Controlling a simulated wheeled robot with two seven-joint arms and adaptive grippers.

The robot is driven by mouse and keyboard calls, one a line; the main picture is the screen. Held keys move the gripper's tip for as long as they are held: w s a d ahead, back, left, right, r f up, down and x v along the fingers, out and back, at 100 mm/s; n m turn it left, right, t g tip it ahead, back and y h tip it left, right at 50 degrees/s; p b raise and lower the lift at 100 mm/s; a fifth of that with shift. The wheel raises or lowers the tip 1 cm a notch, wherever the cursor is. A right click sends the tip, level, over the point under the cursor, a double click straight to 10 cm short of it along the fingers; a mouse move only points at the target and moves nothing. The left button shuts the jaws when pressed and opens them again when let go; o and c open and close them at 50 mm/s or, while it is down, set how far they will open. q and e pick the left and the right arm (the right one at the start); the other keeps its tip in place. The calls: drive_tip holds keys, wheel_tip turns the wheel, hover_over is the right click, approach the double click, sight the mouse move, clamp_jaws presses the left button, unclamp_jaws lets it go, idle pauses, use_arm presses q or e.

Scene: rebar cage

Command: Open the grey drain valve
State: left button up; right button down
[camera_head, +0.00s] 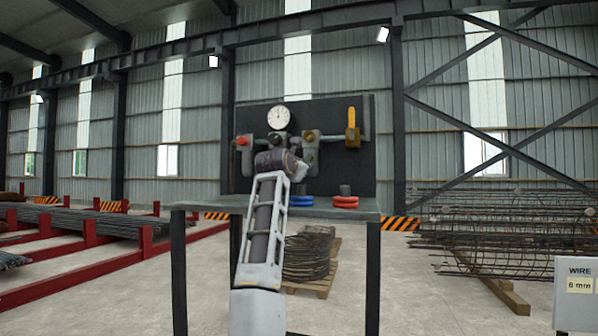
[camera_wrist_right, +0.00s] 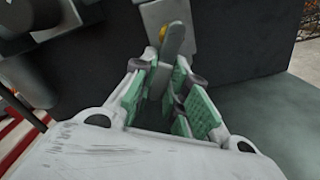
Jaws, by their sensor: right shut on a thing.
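The valve panel (camera_head: 345,180) is a dark upright board on the bench, with grey pipework and a round white gauge (camera_head: 279,117). My right arm reaches up to the lower middle of the panel, and its wrist hides the fingers in the head view. In the right wrist view, my right gripper (camera_wrist_right: 166,75) has its green-padded fingers on either side of a flat grey lever (camera_wrist_right: 178,42), the drain valve's handle, and is shut on it. The lever points up, slightly tilted. The valve body is mostly hidden. My left gripper is out of view.
A yellow lever (camera_head: 352,128) stands upright at the panel's right, and a red knob (camera_head: 242,141) is at its left. Blue rings (camera_head: 300,201) and red rings (camera_head: 345,202) lie on the bench top (camera_head: 368,213). The bench's right front is clear.

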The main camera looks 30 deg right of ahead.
sight(308, 140)
drive_tip(key=n, duration=0.1)
drive_tip(key=n+b, duration=0.1)
drive_tip(key=n, duration=0.1)
drive_tip(key=s+d+f+n+b, duration=0.1)
drive_tip(key=shift+n, duration=0.3)
drive_tip(key=shift+s+d+n+b, duration=0.25)
drive_tip(key=shift+n+b, duration=0.2)
drive_tip(key=shift+n, duration=0.55)
drive_tip(key=c, duration=1.4)
unclamp_jaws()
drive_tip(key=shift+r, duration=0.1)
drive_tip(key=shift+c, duration=0.2)
drive_tip(key=shift+o, duration=0.3)
drive_tip(key=shift+s, duration=0.1)
drive_tip(key=shift+r, duration=5)
